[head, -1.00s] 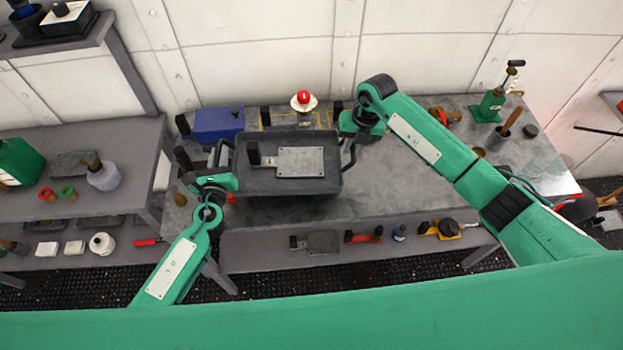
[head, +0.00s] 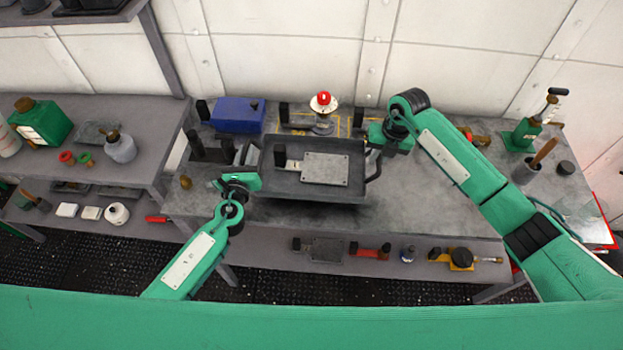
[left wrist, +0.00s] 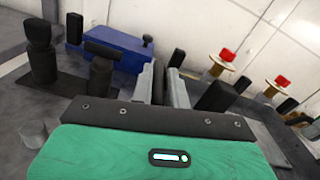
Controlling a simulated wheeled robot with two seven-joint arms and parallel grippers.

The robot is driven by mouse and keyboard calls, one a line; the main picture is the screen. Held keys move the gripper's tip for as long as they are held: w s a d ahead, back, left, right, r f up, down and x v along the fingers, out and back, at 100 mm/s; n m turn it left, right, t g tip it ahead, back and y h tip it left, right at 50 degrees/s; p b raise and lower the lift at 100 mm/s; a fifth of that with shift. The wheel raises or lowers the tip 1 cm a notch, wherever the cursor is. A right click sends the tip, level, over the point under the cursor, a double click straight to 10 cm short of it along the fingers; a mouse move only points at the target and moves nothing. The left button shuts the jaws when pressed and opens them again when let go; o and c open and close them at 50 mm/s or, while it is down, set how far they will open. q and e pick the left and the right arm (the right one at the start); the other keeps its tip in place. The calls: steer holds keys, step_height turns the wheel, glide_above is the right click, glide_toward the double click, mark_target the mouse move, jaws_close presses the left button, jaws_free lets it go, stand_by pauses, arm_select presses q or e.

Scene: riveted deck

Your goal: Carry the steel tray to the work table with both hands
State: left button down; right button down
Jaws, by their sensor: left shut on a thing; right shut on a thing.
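The dark steel tray (head: 275,187) is held between my two grippers, over the left half of the work table (head: 420,205). A flat grey plate with a black handle (head: 326,168) lies in it. My left gripper (head: 252,160) is shut on the tray's left side. My right gripper (head: 376,158) is shut on the tray's right side, where a curved black handle shows. In the left wrist view, my left gripper's jaws (left wrist: 158,82) point away from the camera; the part they hold is mostly hidden. I cannot tell whether the tray touches the table top.
Behind the tray are a blue box (head: 236,116) and a red-topped lamp (head: 323,105). Black upright items (head: 197,145) stand left of it. A green jack (head: 525,132) and a grey cup (head: 527,170) stand far right. The table's middle is clear. A side bench (head: 110,165) adjoins at left.

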arm_select(q)
steer(key=shift+a+f, duration=0.2)
steer(key=shift+a, duration=0.1)
arm_select(e)
steer(key=shift+d+f, duration=0.2)
steer(key=shift+d, duration=0.15)
